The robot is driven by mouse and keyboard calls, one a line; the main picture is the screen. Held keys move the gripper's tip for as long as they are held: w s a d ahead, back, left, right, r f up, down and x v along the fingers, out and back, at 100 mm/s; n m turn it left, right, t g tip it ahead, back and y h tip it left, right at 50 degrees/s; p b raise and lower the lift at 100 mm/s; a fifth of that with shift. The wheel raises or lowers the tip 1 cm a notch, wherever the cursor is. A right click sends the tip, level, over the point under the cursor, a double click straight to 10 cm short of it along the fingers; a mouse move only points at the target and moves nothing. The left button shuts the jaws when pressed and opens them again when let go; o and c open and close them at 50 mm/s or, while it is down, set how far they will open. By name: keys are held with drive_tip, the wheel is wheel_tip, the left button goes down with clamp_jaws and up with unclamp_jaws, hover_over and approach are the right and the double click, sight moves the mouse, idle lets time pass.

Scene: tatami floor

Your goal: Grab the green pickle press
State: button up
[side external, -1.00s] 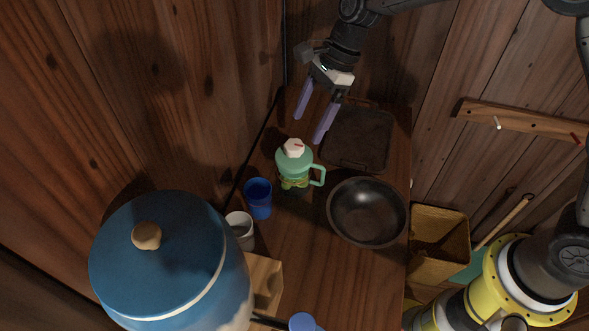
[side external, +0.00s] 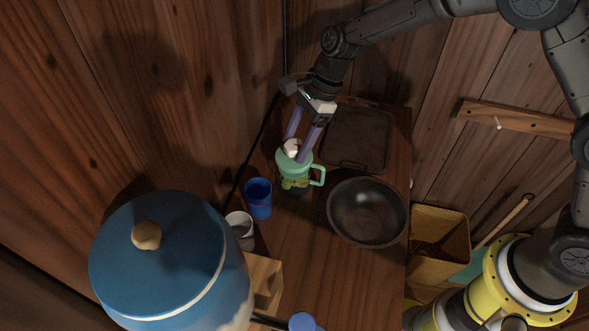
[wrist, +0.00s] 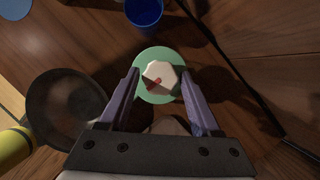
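The green pickle press (side external: 295,168) stands upright on the wooden table in the side view, with a white knob on its lid, a handle on its right side and a clear lower part. In the wrist view its round green lid (wrist: 152,56) and white knob lie ahead between the fingers. My gripper (side external: 298,148) points down at the top of the press, its two purple fingers open around the white knob. In the wrist view my gripper (wrist: 160,74) shows a wide gap between the fingers. Whether a fingertip touches the lid I cannot tell.
A dark bowl-shaped pan (side external: 367,212) stands close to the right of the press. A blue cup (side external: 258,198) and a white cup (side external: 240,230) stand to its left and front. A dark tray (side external: 356,138) lies behind. A large blue-lidded pot (side external: 165,260) fills the lower left.

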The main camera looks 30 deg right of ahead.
clamp_jaws()
idle(1.0)
drive_tip(key=shift+r, duration=0.15)
